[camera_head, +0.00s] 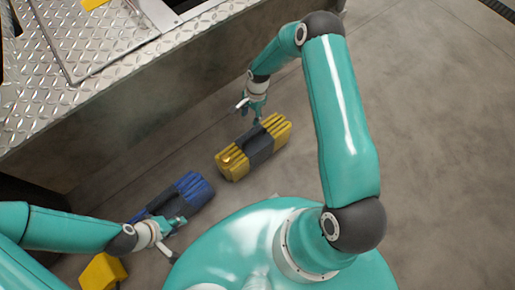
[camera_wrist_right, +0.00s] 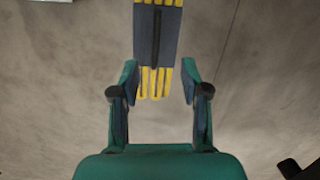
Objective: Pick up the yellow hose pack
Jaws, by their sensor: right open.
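The yellow hose pack (camera_head: 233,163) lies on the floor in the middle of the head view, with a dark grey band around its middle. It also shows in the right wrist view (camera_wrist_right: 153,82), where its lower end reaches between the fingertips. My right gripper (camera_wrist_right: 160,80) is open, with one finger on each side of that end and a gap on both sides. In the head view my right gripper (camera_head: 250,108) is at the pack's upper edge. My left gripper (camera_head: 178,235) is at the lower left, beside a blue hose pack (camera_head: 192,190), with its fingers apart and nothing visible between them.
A metal tread-plate platform (camera_head: 60,90) fills the upper left. A yellow block (camera_head: 102,272) sits at the lower left, partly behind my left arm. The concrete floor (camera_head: 440,130) on the right is clear.

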